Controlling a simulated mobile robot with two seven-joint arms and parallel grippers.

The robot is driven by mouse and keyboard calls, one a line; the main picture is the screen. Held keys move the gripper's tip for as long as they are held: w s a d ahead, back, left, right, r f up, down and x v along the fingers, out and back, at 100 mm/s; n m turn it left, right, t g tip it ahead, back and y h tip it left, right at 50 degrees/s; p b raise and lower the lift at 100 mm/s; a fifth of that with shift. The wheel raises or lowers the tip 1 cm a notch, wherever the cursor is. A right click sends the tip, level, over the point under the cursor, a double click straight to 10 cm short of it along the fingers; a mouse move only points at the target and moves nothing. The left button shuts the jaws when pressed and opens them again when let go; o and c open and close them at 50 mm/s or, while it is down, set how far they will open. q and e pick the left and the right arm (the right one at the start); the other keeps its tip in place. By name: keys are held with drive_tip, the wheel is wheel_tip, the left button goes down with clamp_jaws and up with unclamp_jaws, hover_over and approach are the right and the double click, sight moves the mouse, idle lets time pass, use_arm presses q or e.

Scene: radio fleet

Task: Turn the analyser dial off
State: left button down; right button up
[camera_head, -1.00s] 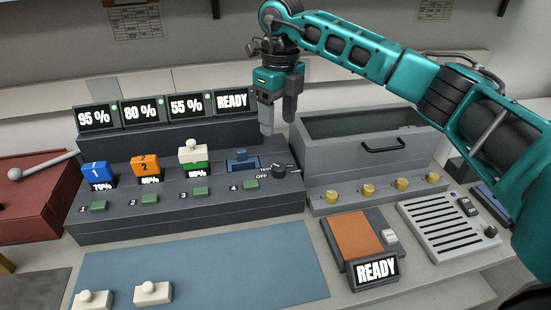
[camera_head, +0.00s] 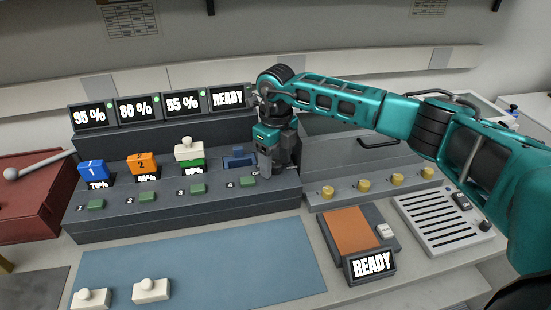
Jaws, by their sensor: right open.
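The dark grey charging station (camera_head: 130,213) stands on the bench with numbered slots. Its dial sits at the right end, beside the fourth slot, and is now hidden behind my right gripper; only the start of the OFF label (camera_head: 256,173) shows. My right gripper (camera_head: 276,170) points down with its jaws open, right at the dial's place. I cannot tell whether the fingers stand around the dial or touch it. My left gripper is not in view.
Slots hold a blue pack (camera_head: 93,170), an orange pack (camera_head: 142,163) and a stacked white and green pack (camera_head: 189,151). The blue mat (camera_head: 225,262) in front is mostly clear.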

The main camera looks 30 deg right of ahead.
drive_tip(key=c, duration=1)
drive_tip(key=shift+c, duration=0.2)
drive_tip(key=shift+n, duration=0.3)
drive_tip(key=n+b, duration=0.1)
drive_tip(key=n, duration=0.3)
drive_tip(key=shift+b, duration=0.4)
drive_tip(key=n+b, duration=0.1)
drive_tip(key=n, duration=0.3)
drive_tip(key=shift+r+n, duration=0.1)
drive_tip(key=shift+n, duration=0.2)
drive_tip(key=o, duration=1)
